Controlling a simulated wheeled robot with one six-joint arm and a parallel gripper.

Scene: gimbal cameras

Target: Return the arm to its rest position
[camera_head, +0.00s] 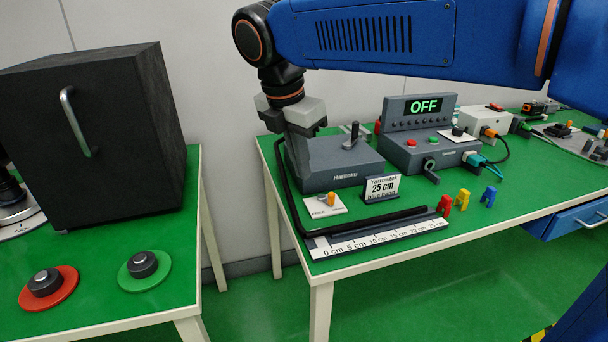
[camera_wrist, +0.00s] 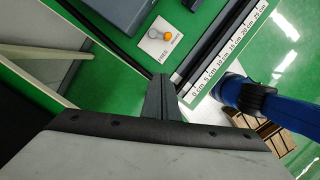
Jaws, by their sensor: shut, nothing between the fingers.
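My blue arm (camera_head: 390,35) reaches in from the right, across the top of the head view. My gripper (camera_head: 303,130) points down above the left back part of the right-hand green table (camera_head: 300,262), beside a dark grey box with a black knob (camera_head: 335,160). In the wrist view the fingers of my gripper (camera_wrist: 162,95) are together with nothing between them. Whether the fingertips touch anything is not clear.
A control box reading OFF (camera_head: 422,105) stands behind a "25 cm" sign (camera_head: 382,188). Red, yellow and blue pieces (camera_head: 462,199) stand by the ruler. A gap separates the tables.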

